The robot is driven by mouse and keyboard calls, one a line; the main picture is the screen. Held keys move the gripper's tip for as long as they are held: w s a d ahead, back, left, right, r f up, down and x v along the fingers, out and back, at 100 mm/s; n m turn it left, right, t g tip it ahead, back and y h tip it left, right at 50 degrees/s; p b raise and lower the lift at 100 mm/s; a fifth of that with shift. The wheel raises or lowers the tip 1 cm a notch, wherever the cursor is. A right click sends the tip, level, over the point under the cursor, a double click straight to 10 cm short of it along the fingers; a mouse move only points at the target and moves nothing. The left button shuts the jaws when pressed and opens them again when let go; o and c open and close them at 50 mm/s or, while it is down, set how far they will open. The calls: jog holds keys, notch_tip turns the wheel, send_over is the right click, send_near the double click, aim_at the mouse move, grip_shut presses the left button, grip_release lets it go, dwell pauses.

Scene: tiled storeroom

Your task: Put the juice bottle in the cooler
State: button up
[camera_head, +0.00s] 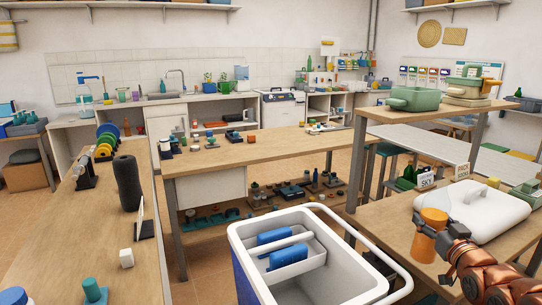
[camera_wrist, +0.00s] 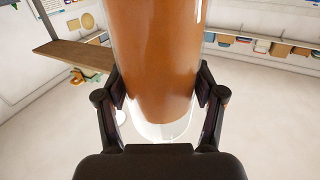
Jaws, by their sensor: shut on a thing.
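The juice bottle (camera_head: 427,243) is filled with orange-brown liquid and has an orange top. It stands out at the right of the head view, in front of the right-hand table. My gripper (camera_wrist: 162,95) is shut on the bottle, with a finger on each side of it. In the wrist view the bottle (camera_wrist: 155,50) fills the upper middle, and its far end is cut off by the frame. The cooler (camera_head: 243,272) is blue with a white rim, open-topped, at bottom centre, left of the bottle. Its raised handle loops along the right side.
Inside the cooler, a white divided tray (camera_head: 312,245) holds two blue packs (camera_head: 275,236), leaving open space nearer the front. A white lid-like box (camera_head: 475,220) lies on the right table. A left bench carries a dark cylinder (camera_head: 127,184). A long wooden table (camera_head: 245,153) stands behind.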

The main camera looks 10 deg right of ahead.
jog(key=w+a+r+y+p, duration=0.1)
jog(key=w+a+r+p, duration=0.25)
jog(key=w+a, duration=0.3)
jog(key=w+a+r+n+p, duration=0.1)
jog(key=w+a+r+p, duration=0.2)
jog(key=w+a+p, duration=0.3)
jog(key=w+a+r+y+p, duration=0.1)
jog(key=w+a+r+p, duration=0.25)
jog(key=w+a, duration=0.35)
jog(key=w+a+r+p, duration=0.1)
jog(key=a+r, duration=0.1)
jog(key=a, duration=0.4)
jog(key=w+a+r+p, duration=0.2)
jog(key=a, duration=0.4)
jog(key=shift+w+r+n+y, duration=0.25)
jog(key=shift+r+n+y, duration=0.1)
jog(key=shift+n+y, duration=0.05)
